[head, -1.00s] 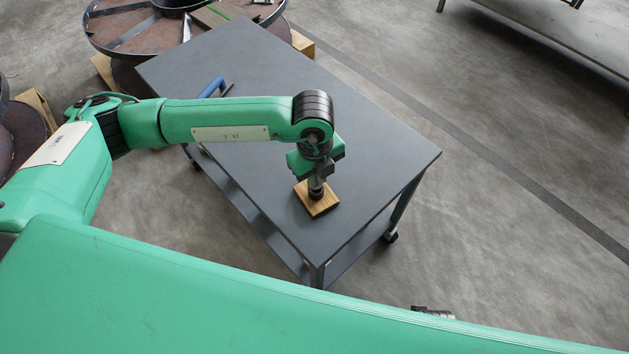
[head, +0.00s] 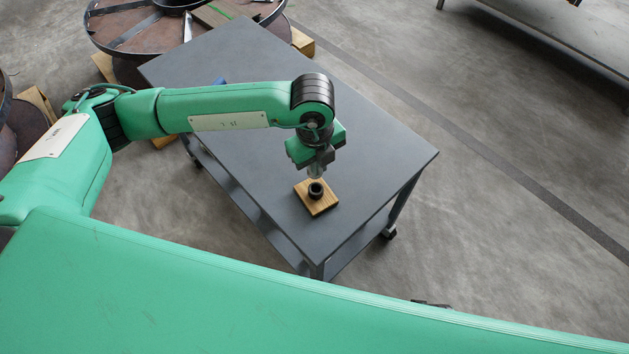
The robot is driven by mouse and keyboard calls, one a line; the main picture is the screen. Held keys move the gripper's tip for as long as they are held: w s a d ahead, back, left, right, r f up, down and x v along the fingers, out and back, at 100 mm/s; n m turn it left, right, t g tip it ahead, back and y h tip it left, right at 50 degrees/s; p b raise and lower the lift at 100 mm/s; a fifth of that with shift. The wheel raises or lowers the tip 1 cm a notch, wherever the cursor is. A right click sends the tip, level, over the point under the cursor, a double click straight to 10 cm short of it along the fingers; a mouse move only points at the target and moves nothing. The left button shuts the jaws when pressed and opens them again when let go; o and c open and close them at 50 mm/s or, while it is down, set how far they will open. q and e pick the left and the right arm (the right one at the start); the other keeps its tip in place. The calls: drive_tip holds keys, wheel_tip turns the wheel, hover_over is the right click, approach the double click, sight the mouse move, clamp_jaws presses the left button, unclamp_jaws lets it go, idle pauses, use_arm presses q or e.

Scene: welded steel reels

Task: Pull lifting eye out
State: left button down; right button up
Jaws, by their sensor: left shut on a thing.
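A wooden block (head: 327,203) with a black round collar (head: 316,191) lies on the grey cart top near its front corner. My left gripper (head: 318,168) is just above the collar, pointing down. It is shut on the lifting eye (head: 317,175), a small grey metal piece mostly hidden by the jaws. The eye's lower end appears to be clear of the collar, whose dark opening now shows. My right gripper cannot be made out.
The grey cart (head: 380,150) has free room around the block. A blue-handled thing (head: 219,81) is mostly hidden behind my left arm. Large steel reels (head: 130,32) stand at the back left. A bench (head: 550,35) is at the upper right.

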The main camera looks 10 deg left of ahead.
use_arm(q)
drive_tip(key=shift+r+p, duration=0.65)
drive_tip(key=shift+r, duration=0.7)
